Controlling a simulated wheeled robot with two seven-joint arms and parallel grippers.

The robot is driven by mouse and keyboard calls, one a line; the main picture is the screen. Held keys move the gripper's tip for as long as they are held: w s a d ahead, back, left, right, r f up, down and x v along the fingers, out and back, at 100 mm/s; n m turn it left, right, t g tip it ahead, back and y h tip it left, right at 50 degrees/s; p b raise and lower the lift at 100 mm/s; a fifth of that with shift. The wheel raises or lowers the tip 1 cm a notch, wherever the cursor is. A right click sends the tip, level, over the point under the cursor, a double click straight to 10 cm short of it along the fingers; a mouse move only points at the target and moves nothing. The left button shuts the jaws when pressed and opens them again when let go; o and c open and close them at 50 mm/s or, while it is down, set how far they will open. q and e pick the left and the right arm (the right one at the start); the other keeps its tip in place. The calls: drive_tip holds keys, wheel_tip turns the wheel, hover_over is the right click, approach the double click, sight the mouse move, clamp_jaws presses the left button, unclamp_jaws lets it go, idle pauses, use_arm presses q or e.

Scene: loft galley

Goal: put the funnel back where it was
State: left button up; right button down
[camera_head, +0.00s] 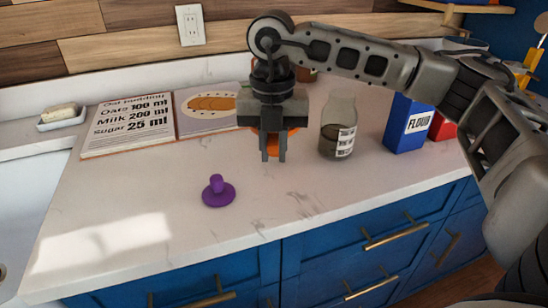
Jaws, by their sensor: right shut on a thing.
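My right gripper (273,155) points down over the counter, left of the glass bottle. It is shut on an orange thing (272,144), which shows between and behind its fingers. I take this to be the funnel; most of it is hidden by the gripper, so its full shape and whether it touches the counter cannot be told. The glass bottle (338,128) stands upright with dark contents low inside and a marked label. A purple disc with an upright knob (217,192) lies on the counter, in front and to the left of the gripper. My left gripper is not in view.
An open recipe book (130,125) lies at the back left, with a soap dish (62,118) beyond it. A blue flour box (407,125) and a red box (443,127) stand at right. The white counter's (150,205) front is mostly clear.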

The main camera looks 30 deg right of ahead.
wheel_tip(320, 180, down, 3)
drive_tip(key=shift+r, duration=0.1)
drive_tip(key=shift+f, duration=0.2)
drive_tip(key=c, duration=1.3)
unclamp_jaws()
drive_tip(key=shift+c, duration=0.2)
drive_tip(key=shift+r, duration=0.45)
wheel_tip(320, 180, up, 11)
drive_tip(key=shift+a+f, duration=0.1)
drive_tip(key=shift+f, duration=0.1)
drive_tip(key=shift+r, duration=0.55)
